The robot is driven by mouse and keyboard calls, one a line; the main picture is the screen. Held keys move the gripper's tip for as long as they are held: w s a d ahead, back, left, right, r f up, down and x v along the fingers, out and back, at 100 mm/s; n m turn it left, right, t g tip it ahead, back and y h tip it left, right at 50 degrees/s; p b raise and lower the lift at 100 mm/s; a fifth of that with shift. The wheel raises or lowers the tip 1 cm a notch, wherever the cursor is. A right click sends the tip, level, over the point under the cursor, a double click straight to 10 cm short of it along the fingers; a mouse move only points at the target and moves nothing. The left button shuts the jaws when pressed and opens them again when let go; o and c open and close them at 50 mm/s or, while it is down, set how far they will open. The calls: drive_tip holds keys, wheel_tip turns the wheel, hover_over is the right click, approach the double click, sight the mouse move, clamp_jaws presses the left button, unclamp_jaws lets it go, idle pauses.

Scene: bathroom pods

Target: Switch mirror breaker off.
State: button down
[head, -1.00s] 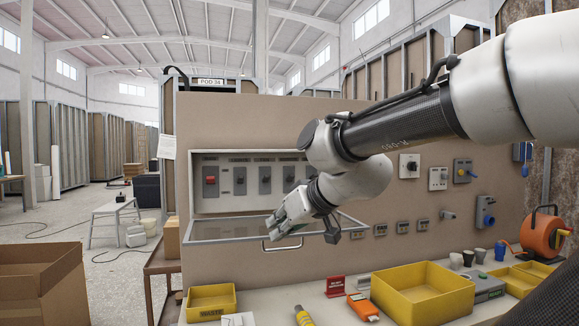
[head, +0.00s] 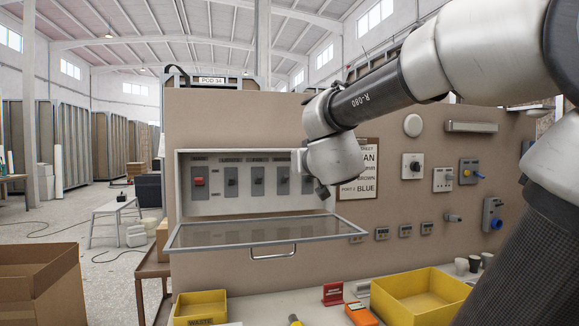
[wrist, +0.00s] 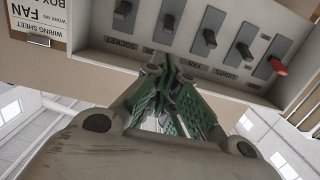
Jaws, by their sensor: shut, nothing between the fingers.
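The breaker box (head: 240,208) on the brown panel has its clear cover (head: 265,232) folded down open. Inside is a row of breakers: a red-lever one (head: 198,182) at the left, then dark-lever ones (head: 231,181), the rightmost partly hidden by my arm. The wrist view shows the row inverted, with the red lever (wrist: 278,66) at right and dark levers (wrist: 210,39) leftward. My gripper (wrist: 172,68) is shut and empty, its tips by the label strip near the middle breakers. The head view largely hides its fingers.
A wiring sheet (head: 362,180) hangs right of the box, partly behind my arm. Switches and sockets (head: 442,180) are further right. Yellow bins (head: 425,292), a red sign (head: 333,293) and an orange item (head: 361,315) stand on the bench below.

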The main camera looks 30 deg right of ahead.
drive_tip(key=shift+w, duration=0.1)
approach(289, 167)
drive_tip(key=w, duration=0.5)
drive_tip(key=shift+a+r, duration=0.1)
drive_tip(key=shift+a, duration=0.05)
drive_tip(key=shift+s+a+f, duration=0.1)
drive_tip(key=shift+s+f, duration=0.25)
drive_tip(key=shift+s, duration=0.05)
idle(0.5)
drive_tip(key=shift+s+a+f, duration=0.15)
drive_tip(key=shift+s+f, duration=0.35)
drive_tip(key=shift+f, duration=0.35)
drive_tip(key=shift+s, duration=0.1)
drive_tip(key=v, duration=1.1)
drive_tip(key=shift+s, duration=0.4)
drive_tip(key=shift+a, duration=0.15)
